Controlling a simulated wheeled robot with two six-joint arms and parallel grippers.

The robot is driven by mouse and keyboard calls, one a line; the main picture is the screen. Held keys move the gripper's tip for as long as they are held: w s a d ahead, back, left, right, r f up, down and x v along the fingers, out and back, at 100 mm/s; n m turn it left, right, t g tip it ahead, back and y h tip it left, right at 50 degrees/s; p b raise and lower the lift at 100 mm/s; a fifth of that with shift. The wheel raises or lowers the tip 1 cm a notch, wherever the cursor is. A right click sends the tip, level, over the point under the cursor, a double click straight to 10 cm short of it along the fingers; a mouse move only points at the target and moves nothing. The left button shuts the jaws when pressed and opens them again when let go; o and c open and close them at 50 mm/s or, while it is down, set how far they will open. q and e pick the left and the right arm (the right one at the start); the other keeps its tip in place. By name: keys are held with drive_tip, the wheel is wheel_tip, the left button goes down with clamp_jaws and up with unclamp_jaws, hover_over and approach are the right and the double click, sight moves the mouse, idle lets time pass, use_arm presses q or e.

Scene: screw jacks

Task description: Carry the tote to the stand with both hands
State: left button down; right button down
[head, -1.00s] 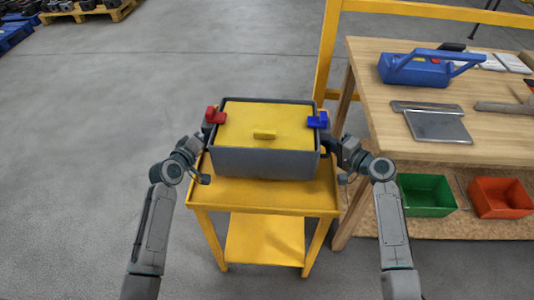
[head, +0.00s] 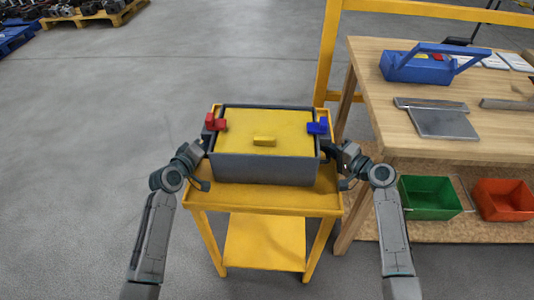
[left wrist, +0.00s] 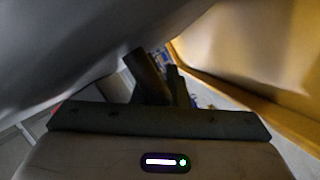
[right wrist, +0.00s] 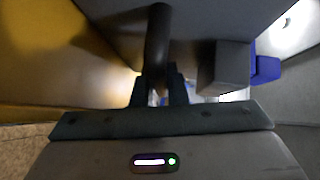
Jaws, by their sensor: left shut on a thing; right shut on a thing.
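The tote (head: 264,168) is a grey box with a yellow lid (head: 240,128) inside its rim and a small yellow block on the lid. A red piece (head: 216,123) sits at its left rim and a blue piece (head: 317,128) at its right rim. It appears level over the top of the yellow stand (head: 265,199); whether its base touches cannot be told. My left gripper (head: 204,146) is shut on the left handle, a dark bar in the left wrist view (left wrist: 148,75). My right gripper (head: 331,151) is shut on the right handle, also in the right wrist view (right wrist: 157,40).
A wooden workbench (head: 385,120) stands close on the right, with a blue toolbox (head: 420,68) and a metal plate (head: 443,123) on top. Green (head: 430,196) and orange (head: 502,199) bins sit on its lower shelf.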

use_arm(q)
drive_tip(key=c, duration=1.8)
unclamp_jaws()
drive_tip(key=shift+s+f, duration=0.1)
drive_tip(key=shift+f, duration=0.1)
use_arm(e)
drive_tip(key=c, duration=1.8)
unclamp_jaws()
drive_tip(key=shift+s+f, duration=0.15)
drive_tip(key=shift+f, duration=0.3)
use_arm(q)
drive_tip(key=o, duration=0.3)
drive_tip(key=shift+s+r, duration=0.1)
use_arm(e)
drive_tip(key=o, duration=0.3)
drive_tip(key=shift+s, duration=0.1)
use_arm(q)
drive_tip(key=shift+o, duration=0.2)
use_arm(e)
drive_tip(key=shift+o, duration=0.2)
drive_tip(key=shift+s+f, duration=0.1)
use_arm(q)
drive_tip(key=v, duration=0.8)
drive_tip(key=shift+s+r, duration=0.1)
drive_tip(key=shift+a, duration=0.1)
use_arm(e)
drive_tip(key=shift+s+d, duration=0.25)
drive_tip(key=shift+s, duration=0.05)
drive_tip(key=r+v, duration=0.1)
drive_tip(key=v, duration=0.6)
